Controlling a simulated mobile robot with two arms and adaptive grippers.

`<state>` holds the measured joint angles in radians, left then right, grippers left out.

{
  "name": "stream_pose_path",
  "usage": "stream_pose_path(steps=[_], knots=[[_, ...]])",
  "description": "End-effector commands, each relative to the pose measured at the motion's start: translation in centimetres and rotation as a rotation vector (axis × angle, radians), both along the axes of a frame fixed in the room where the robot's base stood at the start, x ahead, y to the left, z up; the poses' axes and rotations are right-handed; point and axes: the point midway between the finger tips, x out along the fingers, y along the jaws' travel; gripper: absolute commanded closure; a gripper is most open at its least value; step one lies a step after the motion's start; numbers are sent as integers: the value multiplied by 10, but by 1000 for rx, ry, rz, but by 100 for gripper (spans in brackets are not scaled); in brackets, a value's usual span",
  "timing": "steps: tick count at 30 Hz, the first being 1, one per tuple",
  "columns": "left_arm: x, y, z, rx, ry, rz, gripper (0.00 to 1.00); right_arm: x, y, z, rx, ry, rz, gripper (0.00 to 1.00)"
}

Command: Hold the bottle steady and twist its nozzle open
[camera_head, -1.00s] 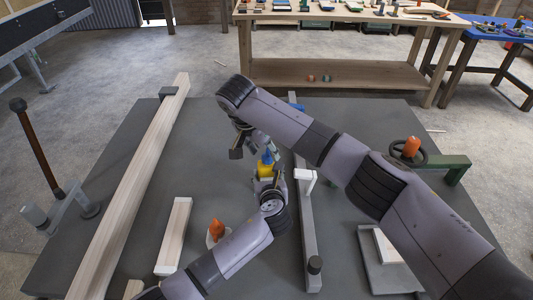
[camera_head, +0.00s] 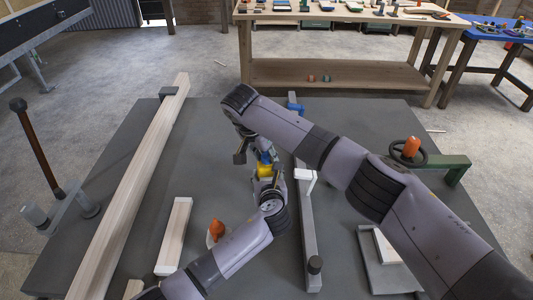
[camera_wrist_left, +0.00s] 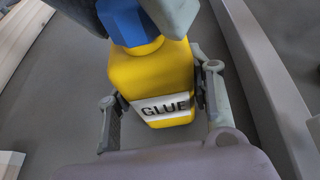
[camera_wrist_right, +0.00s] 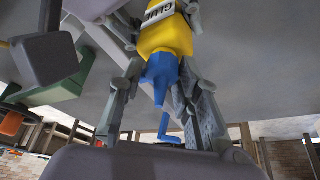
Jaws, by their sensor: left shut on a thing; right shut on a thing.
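The yellow glue bottle (camera_wrist_left: 152,75) stands on the grey table, with a white GLUE label facing the left wrist camera. It also shows in the head view (camera_head: 264,171) and in the right wrist view (camera_wrist_right: 163,36). My left gripper (camera_wrist_left: 157,103) is shut on the bottle's body, one finger on each side. The blue nozzle (camera_wrist_right: 162,75) tops the bottle. My right gripper (camera_wrist_right: 160,88) is shut around the nozzle from above, a finger on each side. In the head view the right gripper (camera_head: 256,156) partly hides the nozzle.
A long wooden plank (camera_head: 135,180) lies left on the table (camera_head: 140,240). A shorter wooden piece (camera_head: 174,237) and an orange-handled object (camera_head: 217,229) lie nearer. A grey rail (camera_head: 308,235) runs just right of the bottle. A green clamp with a handwheel (camera_head: 409,152) is at right.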

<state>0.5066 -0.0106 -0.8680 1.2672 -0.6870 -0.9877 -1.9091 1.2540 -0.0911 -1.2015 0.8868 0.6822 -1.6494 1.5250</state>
Motion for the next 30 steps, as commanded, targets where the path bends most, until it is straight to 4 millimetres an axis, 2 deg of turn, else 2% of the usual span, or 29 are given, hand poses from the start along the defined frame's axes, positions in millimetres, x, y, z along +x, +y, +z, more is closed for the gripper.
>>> stream_pose_path(steps=[7,16,23,24,30], knots=[[-1,-4,2,-2,-3,-8,93,1,1,1,3,-6,5,98],[-1,-5,2,-2,-4,-11,92,1,1,1,5,-6,131,97],[-2,-6,2,-2,-4,-12,92,1,1,1,4,-8,136,97],[-2,-6,2,-3,-4,-13,92,1,1,1,4,-8,135,69],[-1,-5,2,-2,-4,-11,92,1,1,1,3,-7,134,56]])
